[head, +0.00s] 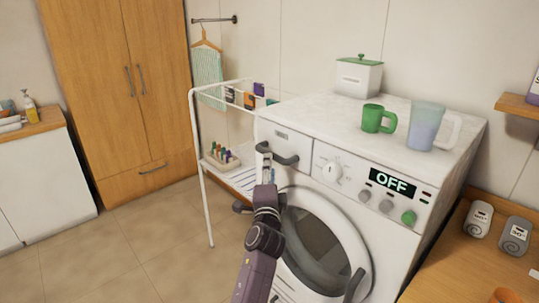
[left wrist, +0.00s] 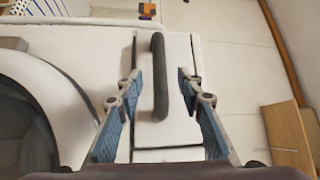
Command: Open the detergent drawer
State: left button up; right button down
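The detergent drawer (head: 285,138) is the white panel at the upper left of the washing machine front, with a dark curved handle (head: 279,155). It looks shut. My left gripper (head: 266,165) is in front of the drawer, at the left part of the handle. In the left wrist view, the handle (left wrist: 158,60) runs up the picture between the two open blue-padded fingers of the left gripper (left wrist: 159,80). There is a gap on both sides, and neither finger appears to touch it. How far the fingertips are from the drawer face is hard to tell. My right gripper is out of view.
The washing machine (head: 320,185) has a round door, knobs and a display reading OFF. A green mug (head: 373,118), a pitcher (head: 425,128) and a lidded box (head: 358,78) stand on top. A white rack (head: 196,140) stands close on the left.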

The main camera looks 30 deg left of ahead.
pick_arm(q)
jog(key=x, duration=0.7)
jog(key=shift+a, duration=0.1)
grip_shut()
dwell(0.3)
